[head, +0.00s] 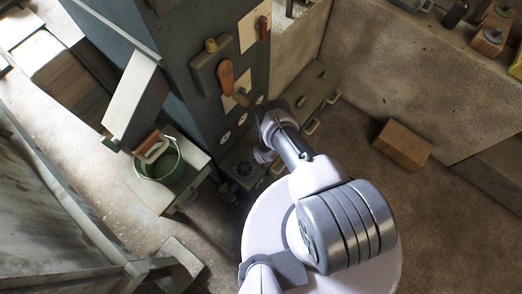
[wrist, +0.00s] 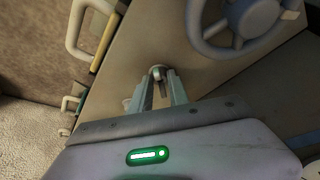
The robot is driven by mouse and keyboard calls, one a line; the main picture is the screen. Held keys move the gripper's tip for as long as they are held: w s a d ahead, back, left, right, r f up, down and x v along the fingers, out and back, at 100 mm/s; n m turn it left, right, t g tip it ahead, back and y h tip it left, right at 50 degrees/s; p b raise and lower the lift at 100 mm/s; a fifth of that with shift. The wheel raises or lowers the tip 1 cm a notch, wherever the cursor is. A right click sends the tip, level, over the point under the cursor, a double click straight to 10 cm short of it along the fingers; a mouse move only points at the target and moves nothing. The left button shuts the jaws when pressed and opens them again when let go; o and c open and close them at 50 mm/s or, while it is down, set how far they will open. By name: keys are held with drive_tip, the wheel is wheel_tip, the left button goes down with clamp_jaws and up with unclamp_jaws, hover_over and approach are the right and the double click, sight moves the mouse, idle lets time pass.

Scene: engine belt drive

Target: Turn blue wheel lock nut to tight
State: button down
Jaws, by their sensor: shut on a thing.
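In the wrist view, my gripper (wrist: 160,82) has its two fingertips close together on a small rounded grey nut-like part (wrist: 157,71) that stands out from a tan panel (wrist: 128,75). Most of this part is hidden between the fingers, so its turn position cannot be told. A grey-blue spoked wheel (wrist: 238,22) is up and to the right of the fingers, apart from them. In the head view, my wrist reaches the lower front of the dark cabinet, and the fingertips and the nut are hidden there.
The dark cabinet (head: 193,72) carries an orange-brown lever (head: 227,78). A green bucket (head: 160,168) stands on a small table to the left. A wooden block (head: 402,145) lies on the floor at right. In the wrist view, a pale handle (wrist: 78,35) is at upper left.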

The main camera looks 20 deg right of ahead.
drive_tip(key=m, duration=0.2)
drive_tip(key=m+h+b, duration=0.1)
drive_tip(key=m, duration=0.1)
drive_tip(key=shift+a+m+g+h, duration=0.2)
drive_tip(key=shift+m+g+h, duration=0.1)
drive_tip(key=shift+w+a+m+g+h, duration=0.1)
drive_tip(key=shift+m+g+h, duration=0.25)
drive_tip(key=shift+m, duration=0.85)
drive_tip(key=shift+m+g+h, duration=0.25)
drive_tip(key=shift+m+h, duration=0.1)
drive_tip(key=shift+m, duration=0.85)
drive_tip(key=c, duration=1.3)
unclamp_jaws()
